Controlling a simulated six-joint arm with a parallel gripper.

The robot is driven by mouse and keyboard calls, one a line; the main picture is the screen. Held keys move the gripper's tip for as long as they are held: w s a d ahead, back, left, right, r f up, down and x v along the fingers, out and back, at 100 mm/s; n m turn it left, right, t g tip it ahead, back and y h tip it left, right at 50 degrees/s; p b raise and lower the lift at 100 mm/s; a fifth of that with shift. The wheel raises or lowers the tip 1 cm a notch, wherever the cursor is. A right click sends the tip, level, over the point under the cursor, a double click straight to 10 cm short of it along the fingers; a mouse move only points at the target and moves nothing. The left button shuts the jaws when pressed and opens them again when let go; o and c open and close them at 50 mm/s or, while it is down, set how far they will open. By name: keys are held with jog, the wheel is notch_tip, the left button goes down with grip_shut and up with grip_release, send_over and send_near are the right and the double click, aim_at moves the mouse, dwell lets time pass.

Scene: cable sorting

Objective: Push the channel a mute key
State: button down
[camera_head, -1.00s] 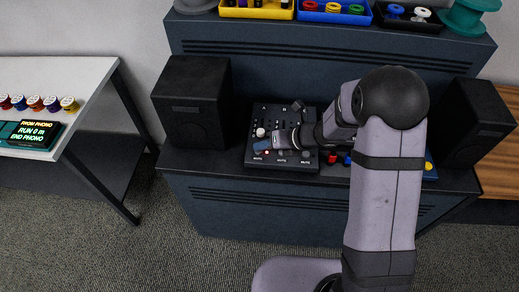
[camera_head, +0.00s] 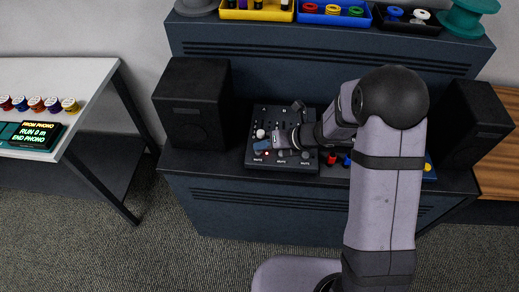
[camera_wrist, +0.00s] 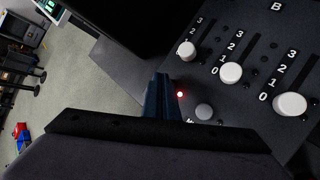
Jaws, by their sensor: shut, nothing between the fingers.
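The black mixer (camera_head: 250,158) stands on the cabinet between two speakers, with MUTE labels along its front edge. My gripper (camera_head: 263,146) is shut and empty, its blue-grey fingertips low over the left channel's front end. In the wrist view the shut fingers (camera_wrist: 158,97) hide the place of the channel A mute key; I cannot tell whether they touch it. A small red light (camera_wrist: 180,94) glows just right of the fingertips.
White fader caps stand close by, the left (camera_wrist: 186,50) and the right (camera_wrist: 290,104). The left speaker (camera_head: 194,105) rises beside the mixer. Red and blue parts (camera_head: 333,158) lie right of it. A white table (camera_head: 60,75) with spools and a lit display (camera_head: 33,136) stands left.

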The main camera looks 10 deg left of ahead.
notch_tip(320, 180, up, 6)
jog(key=p, duration=0.5)
dwell(0.5)
jog(key=s+d+f+n+g+h, duration=0.2)
jog(key=s+d+f+n+g, duration=0.1)
jog(key=s+n, duration=0.75)
jog(key=s+d+f+n+g+h, duration=0.2)
jog(key=s+d+n+g, duration=0.2)
jog(key=s+n, duration=0.65)
jog(key=s+d+r+n+h, duration=0.2)
jog(key=d+n, duration=0.3)
jog(key=s+d+r+n+h, duration=0.2)
jog(key=d+n, duration=0.3)
jog(key=n, duration=0.1)
jog(key=w+d+r+t, duration=0.2)
jog(key=w+r+t, duration=0.1)
jog(key=r, duration=0.3)
jog(key=shift+d, duration=0.2)
